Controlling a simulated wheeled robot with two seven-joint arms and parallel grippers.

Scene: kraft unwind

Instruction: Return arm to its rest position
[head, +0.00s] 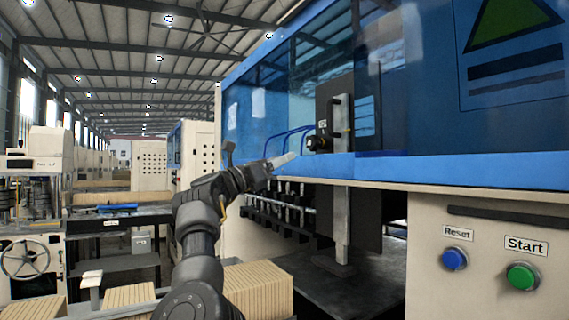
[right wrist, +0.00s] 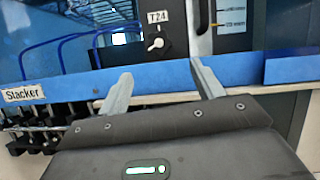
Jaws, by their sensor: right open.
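My right arm rises from the bottom of the head view, and its gripper (head: 285,160) is raised in front of the blue machine's lower edge. In the right wrist view the two grey fingers of this gripper (right wrist: 164,90) stand well apart with nothing between them. Past the fingers is a black panel with a knob (right wrist: 155,44) labelled T24; the knob also shows in the head view (head: 320,143). The gripper appears apart from the knob, though the exact gap is hard to tell. My left gripper is not in view.
The blue machine (head: 300,172) fills the right side, with a blue Reset button (head: 454,258) and a green Start button (head: 522,276). Stacked brown boards (head: 258,290) lie beside my arm at the bottom. A workbench (head: 120,222) stands at left. A Stacker label (right wrist: 24,94) is on the blue rail.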

